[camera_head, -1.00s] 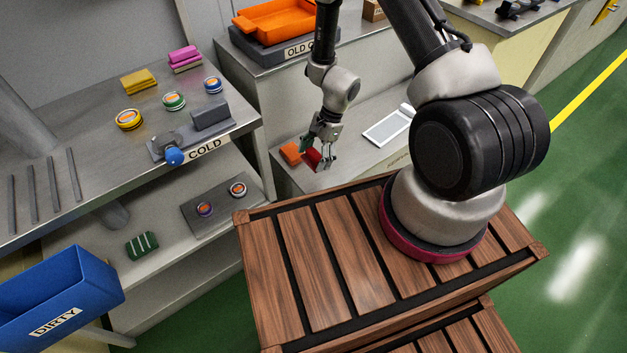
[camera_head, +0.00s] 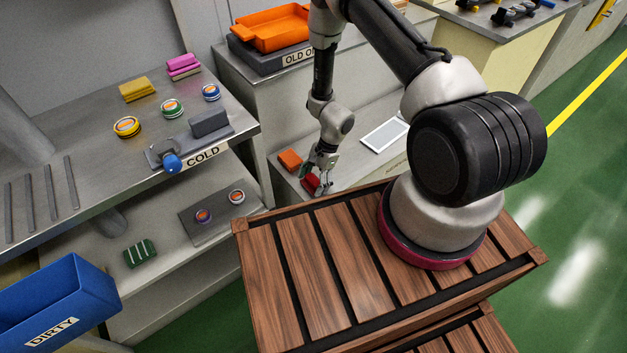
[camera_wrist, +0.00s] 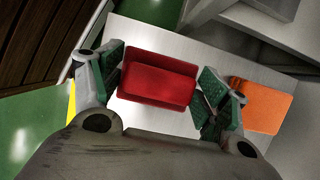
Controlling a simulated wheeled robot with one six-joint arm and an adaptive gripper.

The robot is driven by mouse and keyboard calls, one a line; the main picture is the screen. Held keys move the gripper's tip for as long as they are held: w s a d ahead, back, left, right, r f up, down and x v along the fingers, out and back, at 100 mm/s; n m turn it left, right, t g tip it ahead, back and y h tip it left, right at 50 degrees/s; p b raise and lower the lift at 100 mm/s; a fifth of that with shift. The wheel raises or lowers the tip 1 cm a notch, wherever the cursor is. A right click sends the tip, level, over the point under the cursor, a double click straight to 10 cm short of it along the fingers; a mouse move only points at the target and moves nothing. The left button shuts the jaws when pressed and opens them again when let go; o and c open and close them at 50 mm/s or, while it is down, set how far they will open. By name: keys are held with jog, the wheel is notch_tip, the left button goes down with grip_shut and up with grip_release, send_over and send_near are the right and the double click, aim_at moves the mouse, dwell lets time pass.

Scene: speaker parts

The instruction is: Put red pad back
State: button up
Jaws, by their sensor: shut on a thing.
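The red pad (camera_head: 311,183) is between the fingers of my gripper (camera_head: 317,175), over the front part of the low grey shelf in the head view. In the wrist view the red pad (camera_wrist: 158,80) lies between the two green-lined fingertips of my gripper (camera_wrist: 160,82), which is shut on it. The pale shelf surface shows beneath it. I cannot tell whether the pad touches the shelf. An orange pad (camera_head: 290,160) lies on the shelf just behind and left of it, and it shows right of the right finger in the wrist view (camera_wrist: 262,105).
A white-framed panel (camera_head: 384,134) lies on the shelf to the right. My wooden-slatted base is close in front. A grey bench (camera_head: 60,130) with pads and round parts stands left, with a blue DIRTY bin (camera_head: 60,300) below. An orange tray (camera_head: 270,30) sits on the upper level.

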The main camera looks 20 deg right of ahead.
jog(key=shift+f, duration=0.3)
jog(key=o, duration=1)
jog(key=shift+r, duration=0.1)
